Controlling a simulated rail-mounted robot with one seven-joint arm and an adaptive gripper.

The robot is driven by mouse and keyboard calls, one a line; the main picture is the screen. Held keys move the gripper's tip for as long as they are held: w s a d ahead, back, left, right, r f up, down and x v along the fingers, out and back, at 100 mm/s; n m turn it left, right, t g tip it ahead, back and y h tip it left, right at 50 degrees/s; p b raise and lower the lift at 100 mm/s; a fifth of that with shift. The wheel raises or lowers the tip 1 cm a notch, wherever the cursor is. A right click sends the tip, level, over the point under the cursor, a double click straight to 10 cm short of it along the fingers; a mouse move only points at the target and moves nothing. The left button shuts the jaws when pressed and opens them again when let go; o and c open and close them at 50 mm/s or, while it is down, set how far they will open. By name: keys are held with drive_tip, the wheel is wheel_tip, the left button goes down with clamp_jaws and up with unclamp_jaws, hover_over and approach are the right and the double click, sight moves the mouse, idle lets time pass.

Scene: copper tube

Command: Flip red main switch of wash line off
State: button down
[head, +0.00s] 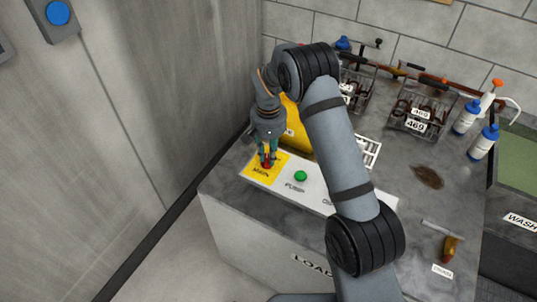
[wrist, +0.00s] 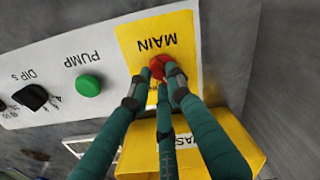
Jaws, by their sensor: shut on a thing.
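The red main switch (head: 266,161) sits on a yellow plate marked MAIN (head: 262,174) at the left end of a white control panel. In the wrist view the red switch (wrist: 158,66) shows between the tips of my green-and-grey fingers. My gripper (head: 268,158) points down and is shut on the red switch. In the wrist view my gripper's fingertips (wrist: 157,88) lie close around it. The fingers hide part of the switch and the lower lettering on the plate.
A green PUMP button (head: 301,176) is beside the plate, also in the wrist view (wrist: 88,85). A black DIPS knob (wrist: 30,97) lies farther along. A yellow box (head: 293,130) stands close behind my gripper. Wire baskets (head: 420,115) and bottles (head: 484,142) stand to the right.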

idle(0.3)
drive_tip(key=c, duration=1.7)
unclamp_jaws()
drive_tip(key=shift+o, duration=0.6)
wheel_tip(320, 180, up, 12)
drive_tip(key=shift+f, duration=0.1)
wheel_tip(320, 180, down, 12)
